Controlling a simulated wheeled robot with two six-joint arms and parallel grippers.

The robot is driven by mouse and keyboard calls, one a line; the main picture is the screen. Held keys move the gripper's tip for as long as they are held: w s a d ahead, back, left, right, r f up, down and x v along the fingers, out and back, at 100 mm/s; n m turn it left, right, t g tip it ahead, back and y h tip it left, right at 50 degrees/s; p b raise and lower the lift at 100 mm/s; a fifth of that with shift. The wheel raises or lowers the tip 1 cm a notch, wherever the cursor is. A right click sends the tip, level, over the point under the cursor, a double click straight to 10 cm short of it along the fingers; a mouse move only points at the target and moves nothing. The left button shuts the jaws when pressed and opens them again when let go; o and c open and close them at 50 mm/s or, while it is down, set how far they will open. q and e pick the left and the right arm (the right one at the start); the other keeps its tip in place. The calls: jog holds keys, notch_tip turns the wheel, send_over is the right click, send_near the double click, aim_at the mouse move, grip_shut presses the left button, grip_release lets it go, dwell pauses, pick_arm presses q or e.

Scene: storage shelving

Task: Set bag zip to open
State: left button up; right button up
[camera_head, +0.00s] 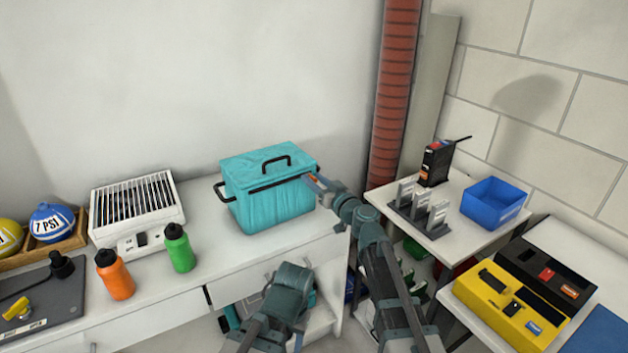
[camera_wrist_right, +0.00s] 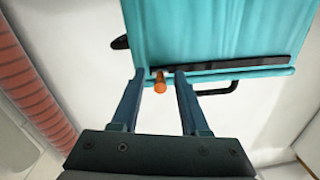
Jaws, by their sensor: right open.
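The teal bag (camera_head: 268,208) stands upright on the white counter, with a closed-looking lid and a black handle on top. A dark zip strip (camera_head: 270,186) runs along its upper front; it also shows in the right wrist view (camera_wrist_right: 235,66). The small orange zip pull (camera_wrist_right: 160,83) is at one end of the strip, the right end in the head view. My right gripper (camera_head: 314,182) is at that corner. In the right wrist view its open fingers (camera_wrist_right: 159,76) stand either side of the pull, with gaps showing. My left gripper cannot be made out; only part of that arm shows low in the head view.
A green bottle (camera_head: 180,248), an orange bottle (camera_head: 115,275) and a white grilled appliance (camera_head: 135,212) stand left of the bag. A red column (camera_head: 394,90) rises behind my right arm. A side table (camera_head: 455,238) holds a blue bin (camera_head: 494,203).

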jog(key=shift+w+a, duration=0.15)
jog(key=shift+w, duration=0.05)
grip_shut()
dwell(1.4)
